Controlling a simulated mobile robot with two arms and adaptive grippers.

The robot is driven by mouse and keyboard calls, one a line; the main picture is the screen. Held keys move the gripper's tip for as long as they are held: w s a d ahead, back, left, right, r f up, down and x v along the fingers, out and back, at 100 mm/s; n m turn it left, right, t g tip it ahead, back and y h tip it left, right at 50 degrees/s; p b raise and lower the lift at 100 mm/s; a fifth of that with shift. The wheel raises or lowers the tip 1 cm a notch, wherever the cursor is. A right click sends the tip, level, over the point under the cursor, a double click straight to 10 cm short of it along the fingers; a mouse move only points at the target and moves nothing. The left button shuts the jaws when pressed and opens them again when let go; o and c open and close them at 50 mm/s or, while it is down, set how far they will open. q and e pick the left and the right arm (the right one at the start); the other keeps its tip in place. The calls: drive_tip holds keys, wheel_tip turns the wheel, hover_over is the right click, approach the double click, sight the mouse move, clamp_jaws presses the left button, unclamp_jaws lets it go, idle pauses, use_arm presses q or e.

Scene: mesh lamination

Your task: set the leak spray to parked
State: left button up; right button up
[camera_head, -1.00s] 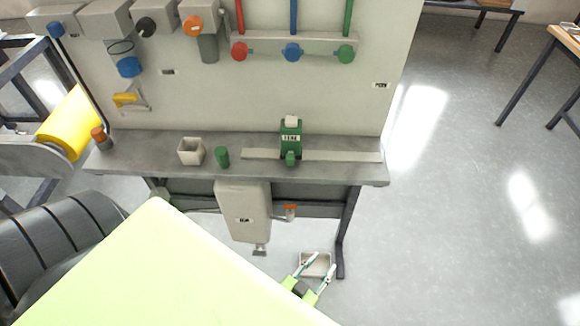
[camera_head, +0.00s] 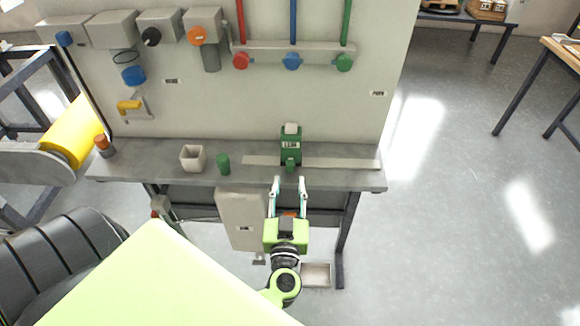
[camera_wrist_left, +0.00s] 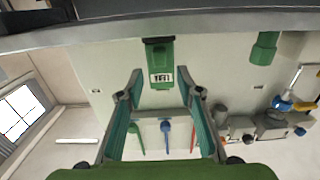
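A green block (camera_head: 291,150) with a small white label and a pale top sits on a flat pale rail (camera_head: 345,163) on the bench. It may be the leak spray; its label is too small to read surely. In the left wrist view the block (camera_wrist_left: 160,66), seen upside down, lies between and beyond my fingertips. My left gripper (camera_head: 289,182) is open and empty, pointing at the block from the front edge of the bench. It also shows in the left wrist view (camera_wrist_left: 160,82). I cannot tell whether a finger touches the block. My right gripper is not in view.
A green cylinder (camera_head: 223,164) and a pale square cup (camera_head: 193,158) stand left of the rail. Red, blue and green knobs (camera_head: 292,61) are on the panel behind. A grey box (camera_head: 240,215) hangs under the bench. The rail right of the block is clear.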

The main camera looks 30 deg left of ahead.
sight(290, 168)
use_arm(q)
drive_tip(key=x, duration=0.6)
clamp_jaws()
